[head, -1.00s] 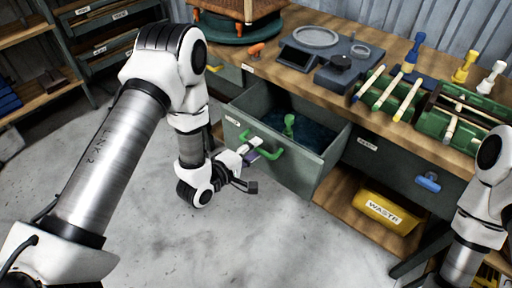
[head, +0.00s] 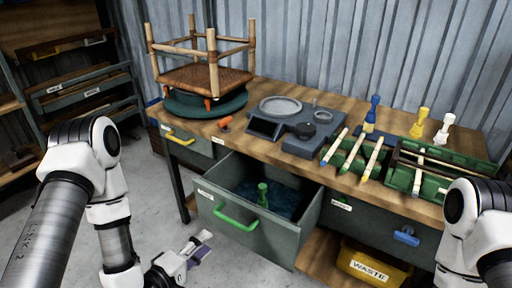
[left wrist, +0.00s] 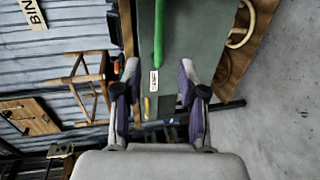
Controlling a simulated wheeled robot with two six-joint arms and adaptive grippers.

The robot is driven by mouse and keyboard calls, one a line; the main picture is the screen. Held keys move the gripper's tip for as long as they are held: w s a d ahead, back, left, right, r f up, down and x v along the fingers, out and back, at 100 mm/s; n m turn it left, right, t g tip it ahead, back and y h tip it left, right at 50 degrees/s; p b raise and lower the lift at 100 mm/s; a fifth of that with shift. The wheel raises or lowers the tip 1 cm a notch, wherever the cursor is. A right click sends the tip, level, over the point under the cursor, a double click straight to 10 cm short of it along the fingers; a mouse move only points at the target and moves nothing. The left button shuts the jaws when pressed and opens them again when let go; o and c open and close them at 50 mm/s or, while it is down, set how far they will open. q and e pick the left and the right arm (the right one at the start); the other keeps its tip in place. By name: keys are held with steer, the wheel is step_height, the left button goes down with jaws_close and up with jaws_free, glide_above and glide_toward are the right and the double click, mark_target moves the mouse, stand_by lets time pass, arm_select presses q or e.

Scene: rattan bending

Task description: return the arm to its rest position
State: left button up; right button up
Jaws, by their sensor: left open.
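My left arm (head: 100,175) comes in from the left with its elbow bent. My left gripper (head: 198,248) is open and empty, low in front of the open drawer (head: 240,240) and apart from its green handle (head: 236,220). In the left wrist view the two fingers (left wrist: 160,95) stand wide apart. Beyond them are the grey-green drawer front with a white label and the green handle (left wrist: 158,32). Part of my right arm (head: 470,225) shows at the right edge; its gripper is out of view.
The pulled-out drawer holds a green object (head: 262,194) over dark blue contents. The wooden bench (head: 350,185) carries a rattan stool frame (head: 205,75), a grey device (head: 300,135) and green racks (head: 405,175). A yellow waste bin (head: 370,265) sits below. Grey floor lies left of the drawer.

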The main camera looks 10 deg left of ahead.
arm_select(q)
steer(key=s+f+m+g+y+p, duration=0.1)
steer(key=s+f+m+g+p, duration=0.2)
steer(key=s+m+g, duration=0.1)
steer(key=s+a+f+m+g+y+p, duration=0.1)
steer(key=s+f+m+g+y+p, duration=0.1)
steer(key=s+m+g, duration=0.3)
steer(key=s+a+f+m+g+y+p, duration=0.1)
steer(key=s+f+m+g+y+p, duration=0.1)
steer(key=s, duration=0.9)
step_height(320, 180, down, 3)
steer(key=m+g+p, duration=0.1)
steer(key=m+g, duration=0.1)
steer(key=g, duration=0.1)
steer(key=shift+s+m+g+p, duration=0.25)
steer(key=shift+m+g+p, duration=0.05)
steer(key=shift+p, duration=0.05)
